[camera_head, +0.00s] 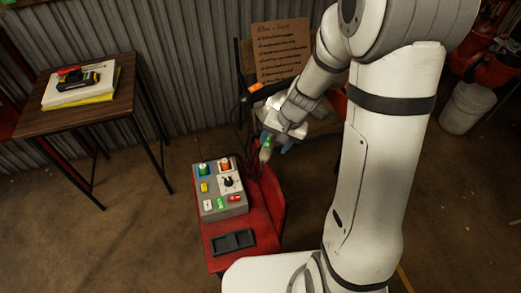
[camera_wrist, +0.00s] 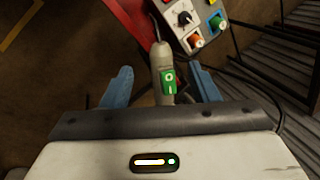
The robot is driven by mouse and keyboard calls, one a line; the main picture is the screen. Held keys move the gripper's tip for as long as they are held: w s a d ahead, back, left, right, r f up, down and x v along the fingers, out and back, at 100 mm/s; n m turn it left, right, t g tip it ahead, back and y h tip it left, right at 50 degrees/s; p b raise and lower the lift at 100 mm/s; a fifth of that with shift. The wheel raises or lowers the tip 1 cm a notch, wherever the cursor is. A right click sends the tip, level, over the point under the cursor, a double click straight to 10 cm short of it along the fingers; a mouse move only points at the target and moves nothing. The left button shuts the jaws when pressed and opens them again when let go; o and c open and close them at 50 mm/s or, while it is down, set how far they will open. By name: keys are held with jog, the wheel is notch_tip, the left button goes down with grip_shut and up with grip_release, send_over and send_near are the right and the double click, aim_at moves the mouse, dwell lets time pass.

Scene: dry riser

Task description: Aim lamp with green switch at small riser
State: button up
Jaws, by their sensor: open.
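A grey lamp with a green switch (camera_wrist: 169,82) lies between the blue fingers of my gripper (camera_wrist: 162,88) in the wrist view. The fingers are open, with a gap on either side of the lamp's body. Its narrow end points toward the top of that view, and a dark cable shows at its tip. In the head view the lamp (camera_head: 266,149) shows beside my gripper (camera_head: 276,143), just above the red stand. I cannot pick out the small riser in either view.
A grey control box (camera_head: 219,207) with coloured switches and a dark tray (camera_head: 233,242) sit on the red stand (camera_head: 216,262). A wooden table (camera_head: 40,122) stands left. A cardboard sign (camera_head: 280,52) is behind my arm; a white bucket (camera_head: 466,108) stands right.

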aim_at(266, 157)
jog(key=b+x, duration=0.2)
jog(key=x, duration=0.6)
jog(key=shift+w+f, duration=0.15)
jog(key=shift+f, duration=0.15)
jog(key=shift+c, duration=0.4)
grip_shut()
